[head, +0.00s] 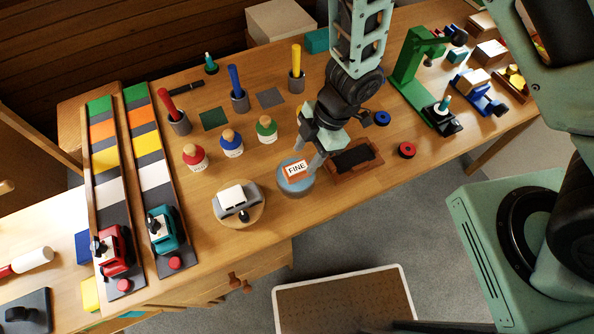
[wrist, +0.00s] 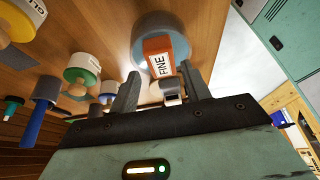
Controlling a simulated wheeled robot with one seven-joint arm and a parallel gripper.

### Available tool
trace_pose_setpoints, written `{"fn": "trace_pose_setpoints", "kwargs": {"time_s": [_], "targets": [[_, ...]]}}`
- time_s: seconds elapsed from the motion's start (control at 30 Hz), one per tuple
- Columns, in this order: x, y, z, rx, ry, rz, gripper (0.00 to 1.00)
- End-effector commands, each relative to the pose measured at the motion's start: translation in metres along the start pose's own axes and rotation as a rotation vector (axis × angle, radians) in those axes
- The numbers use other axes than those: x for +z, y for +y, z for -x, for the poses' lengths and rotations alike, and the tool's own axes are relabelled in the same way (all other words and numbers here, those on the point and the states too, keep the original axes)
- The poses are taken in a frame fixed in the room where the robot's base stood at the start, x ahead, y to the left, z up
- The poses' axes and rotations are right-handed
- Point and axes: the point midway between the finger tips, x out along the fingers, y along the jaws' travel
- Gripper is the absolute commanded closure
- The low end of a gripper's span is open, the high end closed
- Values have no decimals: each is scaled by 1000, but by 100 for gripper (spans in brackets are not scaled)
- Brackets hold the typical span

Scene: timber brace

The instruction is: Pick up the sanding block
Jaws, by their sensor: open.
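The sanding block (head: 296,169) is a small orange-brown block with a white label reading FINE. It lies on a round blue-grey stand (head: 297,187) near the front edge of the bench. In the wrist view the block (wrist: 165,45) shows just beyond my fingertips, on the grey round stand (wrist: 148,27). My gripper (head: 309,152) is open and points down close to the block. In the wrist view the fingers of my gripper (wrist: 159,72) are apart, with nothing clearly held between them.
A dark tray (head: 354,158) lies right of the stand. A grey and white tool on a wooden disc (head: 238,203) stands to its left. Red, blue and green-banded pots (head: 231,144) are behind, with cups holding coloured handles (head: 239,101). A green stand (head: 408,60) rises further right.

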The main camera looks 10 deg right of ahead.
Motion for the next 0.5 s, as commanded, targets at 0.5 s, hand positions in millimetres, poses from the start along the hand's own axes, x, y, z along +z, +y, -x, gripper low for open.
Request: {"fn": "trace_pose_setpoints", "kwargs": {"time_s": [0.5], "targets": [[-6,-1,-52,-1,-1,0,53]]}}
